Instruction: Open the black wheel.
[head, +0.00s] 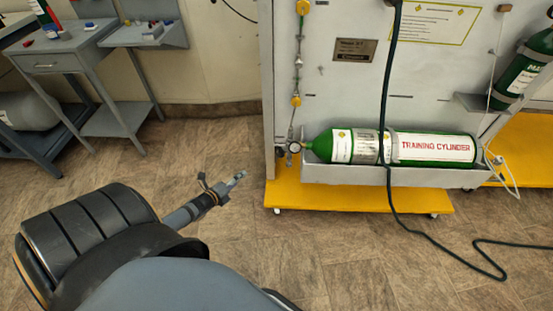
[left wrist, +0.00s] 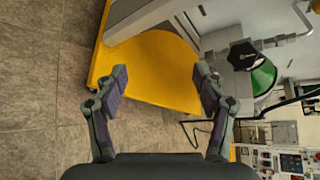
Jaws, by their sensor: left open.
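The black wheel (left wrist: 242,54) shows in the left wrist view as a dark lobed knob, in front of the green cylinder's rounded end (left wrist: 263,76). In the head view a small dark shape (head: 280,151) by the gauge appears to be the wheel seen edge-on. The green training cylinder (head: 432,148) lies on its side in a grey tray. My left gripper (head: 229,186) is to the left of the wheel and apart from it. In the left wrist view its two fingers (left wrist: 160,82) are spread with nothing between them. My right gripper is in neither view.
The trainer panel (head: 335,80) stands on a yellow wheeled base (head: 350,196), also in the left wrist view (left wrist: 160,70). A dark hose (head: 386,100) hangs over the cylinder to the floor. A grey workbench (head: 70,52) stands at left. Floor between is clear.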

